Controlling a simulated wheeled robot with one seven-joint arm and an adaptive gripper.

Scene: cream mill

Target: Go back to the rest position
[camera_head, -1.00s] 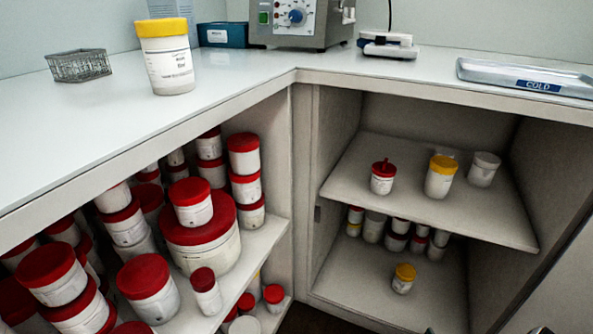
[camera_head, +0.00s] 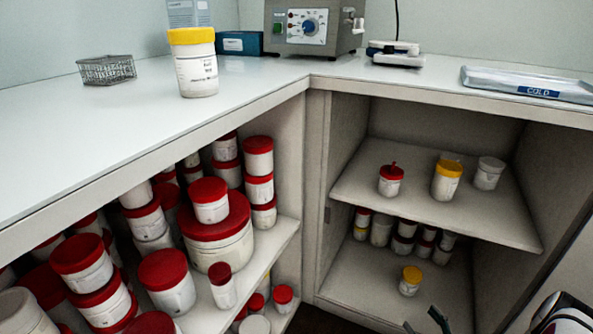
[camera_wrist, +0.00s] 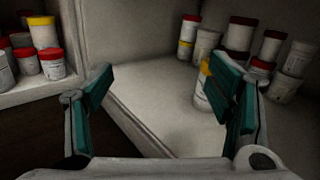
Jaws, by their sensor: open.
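My gripper (camera_wrist: 165,95) is open and empty in the wrist view, its two teal-padded fingers spread wide over the lower shelf of the right cabinet. A yellow-lidded jar (camera_wrist: 203,88) on that shelf is partly hidden behind the right finger. In the head view my gripper (camera_head: 490,325) shows only in part at the bottom right edge, in front of the cabinet. The same yellow-lidded jar (camera_head: 410,281) stands upright on the lower shelf, apart from the gripper.
The upper shelf (camera_head: 440,215) holds a red-lidded jar, a yellow-lidded jar and a white jar. Left shelves are crowded with red-lidded jars (camera_head: 212,230).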

